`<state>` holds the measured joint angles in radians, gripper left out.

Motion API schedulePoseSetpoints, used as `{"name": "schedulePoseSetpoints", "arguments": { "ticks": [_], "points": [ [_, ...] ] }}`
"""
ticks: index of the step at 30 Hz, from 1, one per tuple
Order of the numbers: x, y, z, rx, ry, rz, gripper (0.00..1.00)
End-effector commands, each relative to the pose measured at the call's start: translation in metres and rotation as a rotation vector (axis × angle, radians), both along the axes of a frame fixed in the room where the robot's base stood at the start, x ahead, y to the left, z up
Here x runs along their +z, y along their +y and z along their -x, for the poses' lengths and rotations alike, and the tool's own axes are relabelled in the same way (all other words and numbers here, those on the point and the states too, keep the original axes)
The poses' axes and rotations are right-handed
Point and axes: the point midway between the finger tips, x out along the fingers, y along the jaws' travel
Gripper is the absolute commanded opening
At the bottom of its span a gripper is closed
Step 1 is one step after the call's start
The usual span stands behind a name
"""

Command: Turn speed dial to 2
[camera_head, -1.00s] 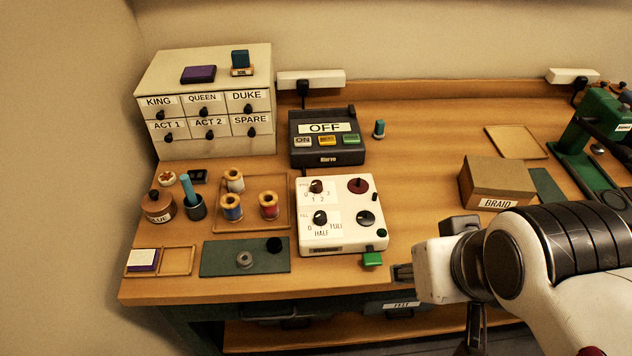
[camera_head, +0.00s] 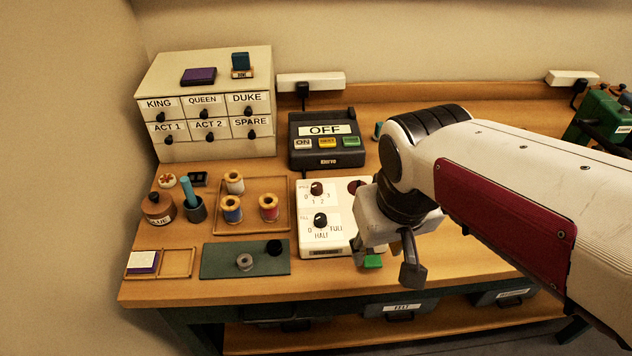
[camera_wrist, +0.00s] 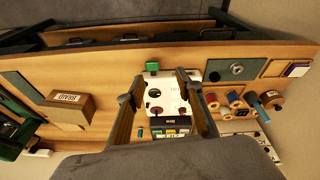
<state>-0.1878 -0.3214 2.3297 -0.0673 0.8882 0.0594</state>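The white control box (camera_head: 330,245) stands near the table's front edge. Its speed dial (camera_head: 316,188) is the upper left dark knob, with 0, 1, 2 and 3 around it; its pointer is too small to read. Below it is a second dial (camera_head: 320,220) marked 0, HALF, FULL. My gripper (camera_head: 388,260) is open and empty, above the box's right front part, to the right of both dials and apart from them. The wrist view shows its two spread fingers (camera_wrist: 159,80) with the box (camera_wrist: 170,97) between and below them.
A green block (camera_head: 372,262) is at the box's front right corner. Behind the box stands a dark unit marked OFF (camera_head: 325,145). Thread spools (camera_head: 268,208) are to the left. In the wrist view, the BRAID box (camera_wrist: 68,107) is left.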

Motion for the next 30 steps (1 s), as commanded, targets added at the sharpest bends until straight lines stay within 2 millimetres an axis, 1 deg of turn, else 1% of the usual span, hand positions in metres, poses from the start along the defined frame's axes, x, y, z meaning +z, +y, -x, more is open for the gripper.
{"name": "schedulePoseSetpoints", "arguments": {
  "ticks": [1,8,16,24,30],
  "points": [
    [-0.003,0.004,-0.008,0.002,0.01,0.005,0.36],
    [-0.013,0.018,-0.042,-0.011,0.036,0.031,0.36],
    [-0.029,0.039,-0.086,-0.055,0.049,0.059,0.36],
    [-0.048,0.063,-0.134,-0.136,0.032,0.077,0.36],
    [-0.058,0.077,-0.168,-0.216,-0.002,0.078,0.36]
  ]
}}
